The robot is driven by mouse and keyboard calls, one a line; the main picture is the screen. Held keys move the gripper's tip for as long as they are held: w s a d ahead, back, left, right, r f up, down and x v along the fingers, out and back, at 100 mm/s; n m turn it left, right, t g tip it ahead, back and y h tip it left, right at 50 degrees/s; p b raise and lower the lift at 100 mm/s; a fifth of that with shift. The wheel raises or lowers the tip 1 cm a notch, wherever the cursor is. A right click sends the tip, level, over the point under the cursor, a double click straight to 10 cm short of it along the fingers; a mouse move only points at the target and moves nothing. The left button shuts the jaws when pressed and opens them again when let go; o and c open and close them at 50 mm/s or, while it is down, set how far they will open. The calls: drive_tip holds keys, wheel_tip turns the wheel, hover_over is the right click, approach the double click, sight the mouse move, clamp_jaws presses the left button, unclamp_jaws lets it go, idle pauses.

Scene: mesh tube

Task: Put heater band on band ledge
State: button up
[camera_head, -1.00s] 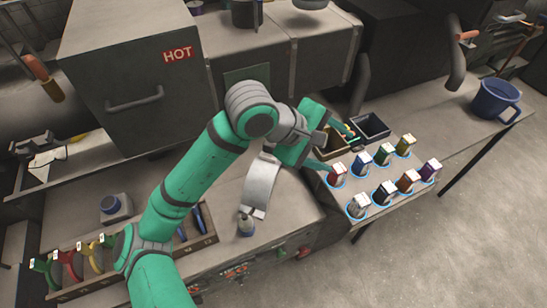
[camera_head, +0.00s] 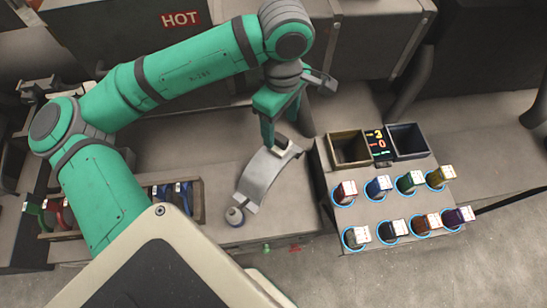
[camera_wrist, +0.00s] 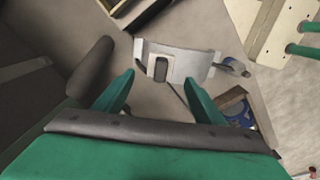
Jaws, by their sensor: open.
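A curved silver metal strip (camera_head: 264,176) lies slantwise on the bench, with a pale block (camera_head: 281,146) at its upper end. I cannot tell for sure whether the strip is the heater band or part of the band ledge. My gripper (camera_head: 282,122) is over the upper end of the strip, fingers pointing down. In the wrist view the open fingers (camera_wrist: 160,82) have nothing between them. The strip (camera_wrist: 194,66) shows beyond the tips, with a slotted block (camera_wrist: 161,68) in line with the gap. No thing is clearly recognisable as the ledge.
A small round-topped jar (camera_head: 235,216) stands at the strip's lower end. To the right, several tagged cups (camera_head: 378,187) stand in blue rings, behind them a wooden bin (camera_head: 333,146) and a dark bin (camera_head: 424,150). A rack with coloured handles (camera_head: 198,205) is left. A grey HOT box (camera_head: 130,30) stands behind.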

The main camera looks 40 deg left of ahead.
sight(281, 137)
drive_tip(key=shift+d+f, duration=0.1)
drive_tip(key=shift+f, duration=3.15)
drive_tip(key=shift+c, duration=0.6)
clamp_jaws()
